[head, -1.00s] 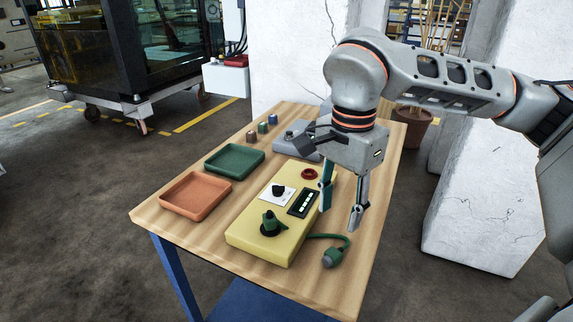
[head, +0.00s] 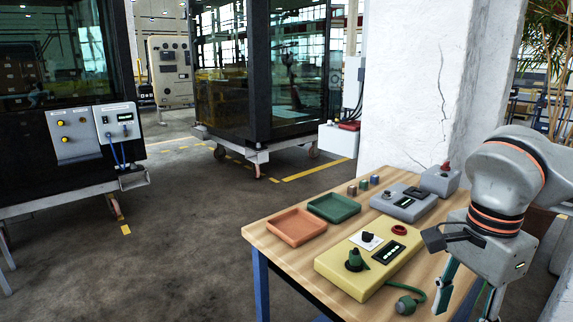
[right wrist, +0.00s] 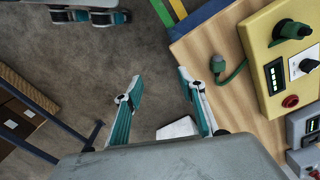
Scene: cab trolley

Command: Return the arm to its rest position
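My right gripper (head: 465,290) is at the right side of the head view, by the table's right edge, its fingertips partly cut off by the frame. In the right wrist view my right gripper (right wrist: 158,77) has its fingers spread with nothing between them, over floor beside the table. What looks like my left gripper (right wrist: 90,16) shows small at the top of that view, too small to judge. The yellow control box (head: 340,265) stands on the wooden table (head: 285,262), its green cable and plug (head: 406,304) lying beside it.
An orange tray (head: 297,227), a green tray (head: 334,208), several small coloured pegs and a grey device (head: 404,203) are on the table. A white pillar (head: 405,85) stands behind. Open floor lies left of the table.

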